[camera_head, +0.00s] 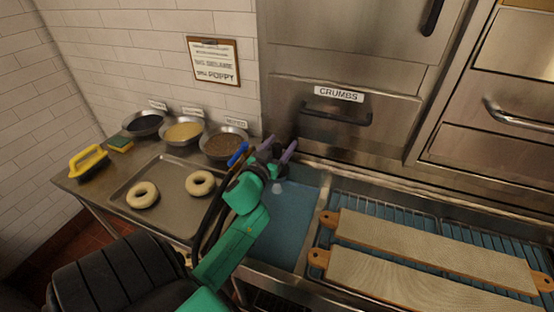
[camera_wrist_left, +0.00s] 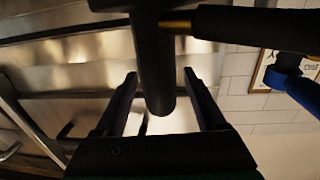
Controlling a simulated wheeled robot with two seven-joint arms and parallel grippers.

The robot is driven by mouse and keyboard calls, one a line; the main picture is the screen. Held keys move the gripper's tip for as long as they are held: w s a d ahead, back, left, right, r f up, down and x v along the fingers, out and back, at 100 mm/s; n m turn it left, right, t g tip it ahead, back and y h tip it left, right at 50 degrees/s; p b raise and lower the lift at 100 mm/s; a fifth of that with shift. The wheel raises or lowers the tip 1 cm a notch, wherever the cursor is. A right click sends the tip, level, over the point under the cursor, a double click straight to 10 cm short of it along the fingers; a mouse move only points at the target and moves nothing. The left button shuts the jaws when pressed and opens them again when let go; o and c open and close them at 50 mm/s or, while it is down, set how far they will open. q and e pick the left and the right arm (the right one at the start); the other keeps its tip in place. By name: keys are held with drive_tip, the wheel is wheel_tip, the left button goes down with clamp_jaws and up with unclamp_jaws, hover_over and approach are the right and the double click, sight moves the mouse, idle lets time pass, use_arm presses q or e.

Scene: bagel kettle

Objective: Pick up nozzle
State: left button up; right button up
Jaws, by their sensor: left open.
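The nozzle is a dark sprayer with a blue part (camera_head: 238,154), beside my left gripper in the head view. In the left wrist view a black cylinder of the nozzle (camera_wrist_left: 154,65) comes down between the two fingers, with a blue part (camera_wrist_left: 292,84) at the right. My left gripper (camera_head: 279,148) is at the end of the green arm, above the blue sink area. Its jaws (camera_wrist_left: 160,88) are open, with a finger on either side of the cylinder and gaps showing. Much of the nozzle is hidden behind my arm. My right gripper is out of view.
A metal tray (camera_head: 169,215) with two bagels stands left of the arm, below several topping bowls (camera_head: 184,132). A yellow-handled brush (camera_head: 89,160) lies far left. Two long boards (camera_head: 420,281) lie on racks at right. The steel CRUMBS drawer (camera_head: 340,120) rises behind the gripper.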

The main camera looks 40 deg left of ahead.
use_arm(q)
drive_tip(key=shift+w+a+f, duration=0.1)
drive_tip(key=shift+w+a, duration=0.05)
drive_tip(key=shift+w, duration=0.35)
drive_tip(key=shift+s, duration=0.15)
clamp_jaws()
idle(0.9)
